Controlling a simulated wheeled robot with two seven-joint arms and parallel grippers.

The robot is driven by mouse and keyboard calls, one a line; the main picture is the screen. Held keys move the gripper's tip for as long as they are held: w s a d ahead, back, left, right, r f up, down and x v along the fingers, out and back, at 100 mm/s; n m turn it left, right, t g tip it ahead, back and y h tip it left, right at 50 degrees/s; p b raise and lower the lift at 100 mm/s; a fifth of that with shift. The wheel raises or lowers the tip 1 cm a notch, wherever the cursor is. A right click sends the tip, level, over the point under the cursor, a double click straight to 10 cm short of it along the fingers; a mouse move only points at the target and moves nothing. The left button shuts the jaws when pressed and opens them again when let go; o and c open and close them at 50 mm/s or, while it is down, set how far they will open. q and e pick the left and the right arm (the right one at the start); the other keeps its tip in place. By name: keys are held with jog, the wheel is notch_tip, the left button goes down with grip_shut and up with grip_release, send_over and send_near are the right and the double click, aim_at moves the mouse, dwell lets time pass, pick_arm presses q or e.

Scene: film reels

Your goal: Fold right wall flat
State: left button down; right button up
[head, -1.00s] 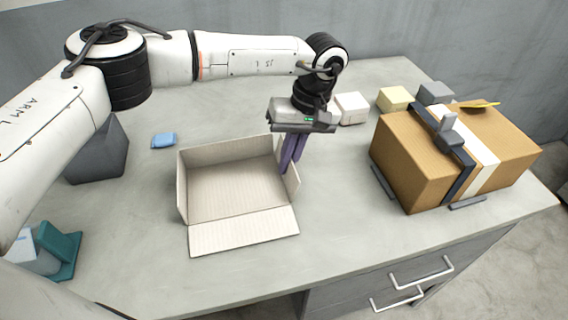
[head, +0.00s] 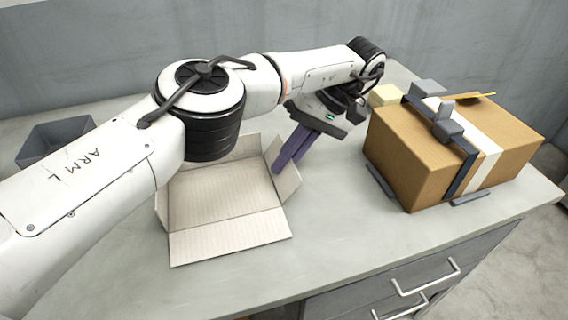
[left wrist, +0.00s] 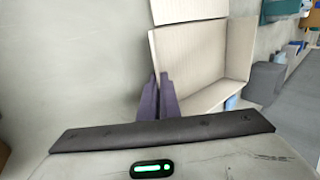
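The open cardboard box (head: 222,192) lies on the grey table in the head view, its front flap (head: 230,238) folded out flat. Its right wall (head: 287,186) leans outward, raised off the table. The fingers (left wrist: 165,78) also show in the left wrist view. My left arm hides the box's back left corner. My right gripper is not in view.
A taped brown carton (head: 415,165) with a dark strap stands to the right. A grey bin (head: 50,148) is at the far left. Table between open box and carton is clear.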

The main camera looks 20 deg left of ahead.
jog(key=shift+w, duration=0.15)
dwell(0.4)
pick_arm(q)
jog(key=c, duration=2)
grip_release()
